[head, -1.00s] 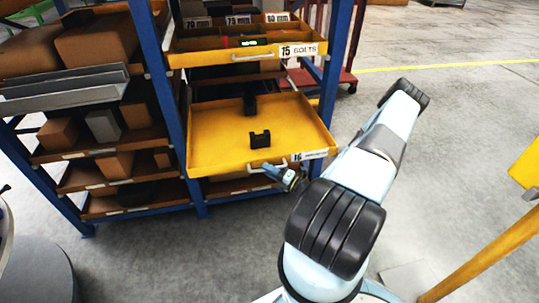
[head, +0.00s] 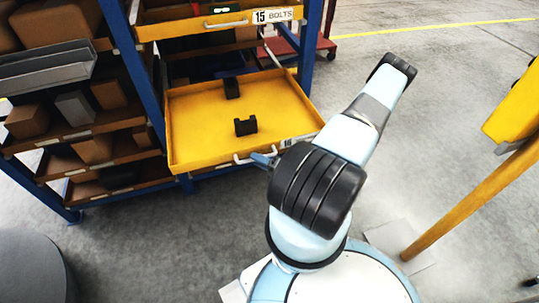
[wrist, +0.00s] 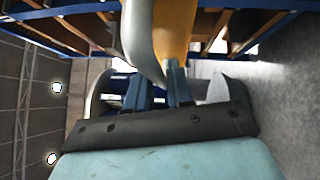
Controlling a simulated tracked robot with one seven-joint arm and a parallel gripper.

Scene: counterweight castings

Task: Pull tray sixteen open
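Tray sixteen (head: 200,130) is a shallow yellow tray, drawn well out of the blue rack below tray 15. Its front label (head: 287,142) is partly covered by my arm. Two dark notched blocks lie in it, one near the back (head: 232,88) and one nearer the front (head: 246,127). The pale handle (head: 241,159) is on its front edge. My gripper (head: 264,159) is at this handle, largely hidden behind my arm. In the wrist view the blue fingers of my gripper (wrist: 161,88) close on the curved handle (wrist: 139,40), which runs down between them.
Tray 15 (head: 205,29), labelled bolts, sits above. Boxes fill the left shelves (head: 95,150). A grey round object (head: 35,265) stands at lower left. A yellow post (head: 470,195) stands at right. Open concrete floor lies between the rack and the post.

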